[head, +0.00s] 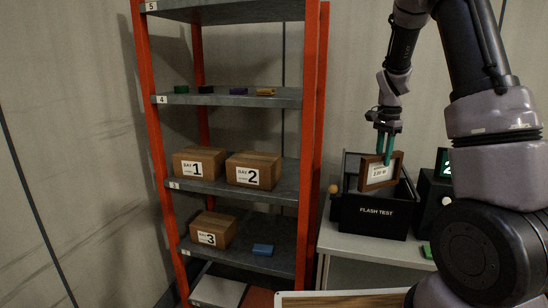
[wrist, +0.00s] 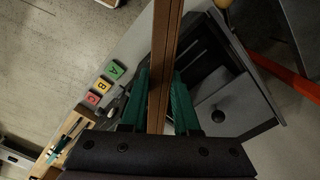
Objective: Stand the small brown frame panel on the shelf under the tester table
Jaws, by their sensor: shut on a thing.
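The small brown frame panel (head: 376,186) has a white label and hangs in my gripper over the black box marked FLASH TEST (head: 375,218). My gripper (head: 387,150) has green fingers pointing down and is shut on the panel's upper edge. In the wrist view the panel (wrist: 166,60) shows edge-on between the two green fingers (wrist: 158,100). The box's lid stands open behind the panel. The box sits on the light tester table (head: 345,243). The shelf under the table cannot be made out.
An orange and grey rack (head: 230,180) stands left of the table, with boxes for bays 1, 2 and 3 (head: 213,230) on it. A dark device with a green display (head: 443,162) is right of the box. Green, yellow and red lettered blocks (wrist: 104,84) show in the wrist view.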

